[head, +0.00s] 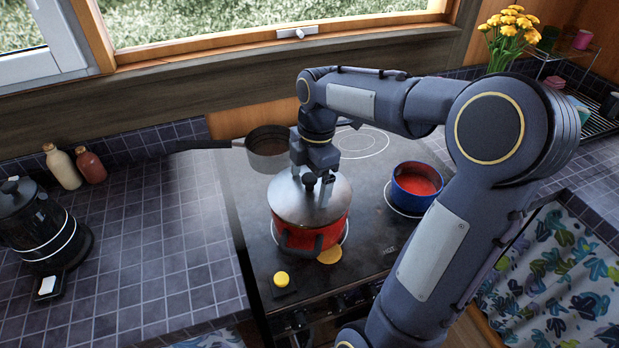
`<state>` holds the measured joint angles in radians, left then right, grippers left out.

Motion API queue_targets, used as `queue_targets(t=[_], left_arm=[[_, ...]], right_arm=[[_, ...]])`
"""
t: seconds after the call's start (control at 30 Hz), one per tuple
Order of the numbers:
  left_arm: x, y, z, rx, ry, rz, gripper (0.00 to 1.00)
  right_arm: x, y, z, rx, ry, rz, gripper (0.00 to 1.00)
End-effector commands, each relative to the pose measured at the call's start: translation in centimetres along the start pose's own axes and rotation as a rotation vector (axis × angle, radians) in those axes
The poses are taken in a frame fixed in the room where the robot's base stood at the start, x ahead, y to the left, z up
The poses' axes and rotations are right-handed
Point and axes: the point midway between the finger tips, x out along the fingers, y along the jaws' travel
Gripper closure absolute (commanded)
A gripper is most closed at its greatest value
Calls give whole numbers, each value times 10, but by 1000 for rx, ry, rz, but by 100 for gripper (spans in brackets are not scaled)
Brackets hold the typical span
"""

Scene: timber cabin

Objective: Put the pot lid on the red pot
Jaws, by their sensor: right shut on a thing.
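The red pot (301,239) stands on the front left of the dark cooktop, with a dark handle at its front. The silver pot lid (290,207) with a black knob is over the pot's mouth and covers it. From this view I cannot tell whether its rim rests fully on the pot. My right gripper (317,190) points down at the middle of the lid and is shut on its knob. My left gripper is not in view.
A grey saucepan (267,150) sits behind the pot, its long handle reaching left. A blue pot (414,188) with red contents stands right on the cooktop (362,232). A yellow-topped item (281,279) lies in front. A black kettle (40,225) and two bottles (75,166) stand left; the tiled counter between is clear.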

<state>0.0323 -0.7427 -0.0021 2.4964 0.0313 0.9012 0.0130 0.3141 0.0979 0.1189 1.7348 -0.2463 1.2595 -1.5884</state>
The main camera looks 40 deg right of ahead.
Motion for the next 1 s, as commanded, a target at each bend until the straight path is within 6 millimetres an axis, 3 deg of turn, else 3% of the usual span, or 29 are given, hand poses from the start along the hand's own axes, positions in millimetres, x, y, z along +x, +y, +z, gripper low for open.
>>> queue_targets(t=[0.57,0.6,0.67,1.0], left_arm=[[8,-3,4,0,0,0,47],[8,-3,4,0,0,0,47],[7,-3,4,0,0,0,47],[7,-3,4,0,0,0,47]], right_arm=[[12,0,2,0,0,0,37],[12,0,2,0,0,0,7],[12,0,1,0,0,0,0],[2,1,1,0,0,2,0]])
